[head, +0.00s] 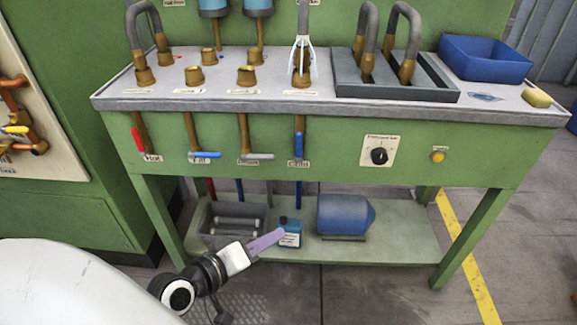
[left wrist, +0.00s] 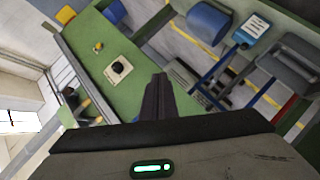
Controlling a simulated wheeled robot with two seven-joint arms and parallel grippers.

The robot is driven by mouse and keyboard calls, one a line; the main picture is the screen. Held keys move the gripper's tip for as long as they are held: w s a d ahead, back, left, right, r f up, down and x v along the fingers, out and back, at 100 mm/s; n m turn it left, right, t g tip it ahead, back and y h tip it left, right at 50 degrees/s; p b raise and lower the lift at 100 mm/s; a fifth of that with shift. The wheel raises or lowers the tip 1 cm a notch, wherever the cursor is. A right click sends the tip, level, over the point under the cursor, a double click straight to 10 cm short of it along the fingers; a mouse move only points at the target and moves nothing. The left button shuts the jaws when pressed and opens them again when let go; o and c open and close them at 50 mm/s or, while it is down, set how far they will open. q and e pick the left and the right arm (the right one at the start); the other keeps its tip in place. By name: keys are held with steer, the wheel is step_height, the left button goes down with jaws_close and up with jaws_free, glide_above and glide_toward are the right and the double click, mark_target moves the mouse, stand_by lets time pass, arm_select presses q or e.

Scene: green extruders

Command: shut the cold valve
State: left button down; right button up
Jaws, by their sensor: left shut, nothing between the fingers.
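A row of valve handles hangs below the counter's front edge in the head view. A red handle (head: 138,140) labelled Hot points down along its brass pipe. Right of it, a blue handle (head: 204,154) lies level across its pipe. A grey handle (head: 258,156) is also level. A second blue handle (head: 298,146) stands upright along its pipe.
A dial (head: 379,156) and yellow button (head: 438,157) sit on the front panel. A blue tray (head: 485,58) stands on the counter.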

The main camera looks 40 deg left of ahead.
arm_select(q)
steer(key=w+a+r+n+t+y+b, duration=0.1)
steer(key=a+r+n+t+b, duration=0.1)
steer(key=a+r+n+t, duration=0.2)
steer(key=a+r+n, duration=0.3)
steer(key=r, duration=0.3)
steer(key=shift+w+a+r+n, duration=0.2)
steer(key=shift+w+n, duration=0.1)
steer(key=shift+w, duration=0.1)
steer(key=p, duration=0.1)
glide_toward(297, 145)
steer(key=w, duration=0.6)
steer(key=shift+w+d, duration=0.25)
